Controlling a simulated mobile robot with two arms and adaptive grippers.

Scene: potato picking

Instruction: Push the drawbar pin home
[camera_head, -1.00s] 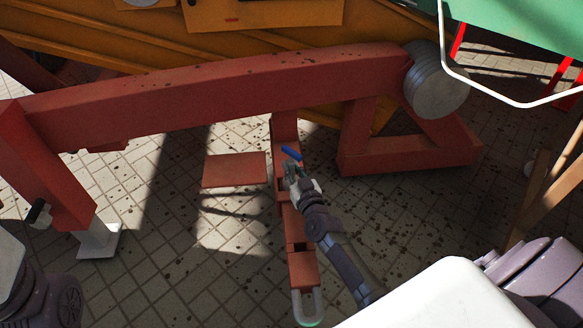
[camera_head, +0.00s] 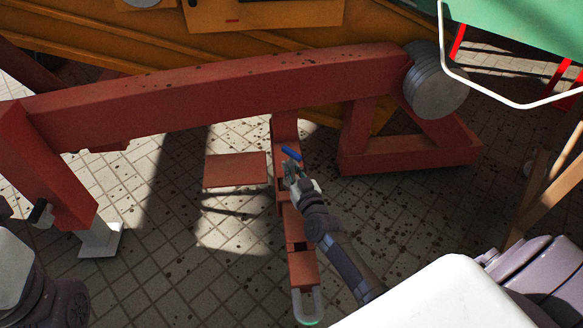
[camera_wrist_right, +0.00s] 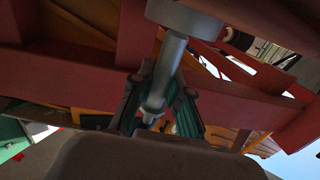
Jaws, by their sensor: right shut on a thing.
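The drawbar pin shows by its blue handle (camera_head: 291,154) above the red drawbar (camera_head: 303,268), which runs down the picture to a grey loop. My right gripper (camera_head: 289,172) is at the pin, just below the blue handle, and is shut on it. In the right wrist view, a grey metal shaft (camera_wrist_right: 167,72) lies between the teal fingers of my right gripper (camera_wrist_right: 160,112). The pin's lower end and its depth in the hole cannot be told.
A large red beam (camera_head: 210,98) crosses behind the drawbar, with a grey ribbed cylinder (camera_head: 437,85) at its right end. A red plate (camera_head: 235,169) lies left of the drawbar. A white-footed support (camera_head: 100,240) stands at the left.

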